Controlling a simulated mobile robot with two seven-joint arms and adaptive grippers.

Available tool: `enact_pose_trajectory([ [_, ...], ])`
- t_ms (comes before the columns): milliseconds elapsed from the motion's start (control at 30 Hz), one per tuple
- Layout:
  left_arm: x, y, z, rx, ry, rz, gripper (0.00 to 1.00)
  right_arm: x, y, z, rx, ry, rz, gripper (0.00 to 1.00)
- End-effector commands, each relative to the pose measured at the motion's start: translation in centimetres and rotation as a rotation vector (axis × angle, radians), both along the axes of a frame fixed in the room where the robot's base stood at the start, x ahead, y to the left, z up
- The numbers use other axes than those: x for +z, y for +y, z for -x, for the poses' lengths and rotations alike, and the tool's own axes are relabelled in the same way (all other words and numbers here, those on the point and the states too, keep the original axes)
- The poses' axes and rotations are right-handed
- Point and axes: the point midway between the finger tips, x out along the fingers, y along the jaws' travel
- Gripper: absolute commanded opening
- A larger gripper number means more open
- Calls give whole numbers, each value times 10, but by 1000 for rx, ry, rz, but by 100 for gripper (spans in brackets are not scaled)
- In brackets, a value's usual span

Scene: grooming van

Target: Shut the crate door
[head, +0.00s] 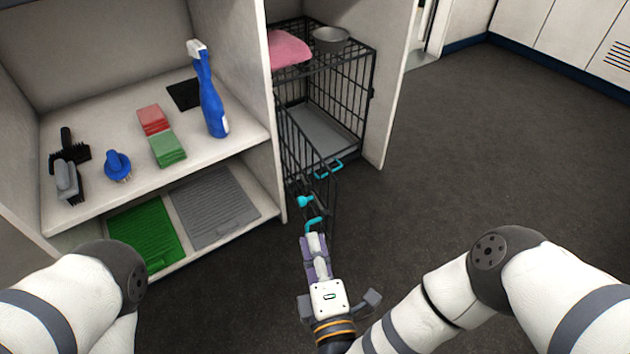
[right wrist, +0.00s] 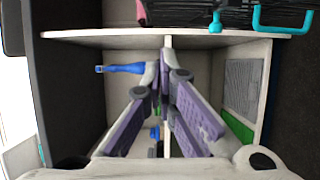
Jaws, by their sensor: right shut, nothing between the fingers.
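The black wire crate (head: 366,98) stands in the right bay of the cabinet. Its wire door (head: 296,150) stands open, swung out toward me past the cabinet's divider. The door carries cyan fittings: a handle (head: 328,168), a knob (head: 304,201) and a lower piece (head: 313,223). My right gripper (head: 313,240) is shut and empty, just below the door's near end; I cannot tell whether it touches. In the right wrist view its fingers (right wrist: 165,80) meet, with the cyan knob (right wrist: 215,27) and a cyan handle (right wrist: 270,27) beyond at the upper right. My left gripper is out of view.
A pink cloth (head: 287,48) and a metal bowl (head: 331,39) sit on the crate. Dark floor (head: 480,150) at right is clear.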

Motion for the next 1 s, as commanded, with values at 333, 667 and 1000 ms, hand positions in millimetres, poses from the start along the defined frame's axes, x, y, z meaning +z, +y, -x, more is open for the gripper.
enact_pose_trajectory([
  [333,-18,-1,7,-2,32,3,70,-4,10,-53,-5,-3,3,0],
  [667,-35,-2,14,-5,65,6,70,-2,2,-108,-5,1,4,0],
  [1000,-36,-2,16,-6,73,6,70,0,-14,-116,-1,-1,4,0],
])
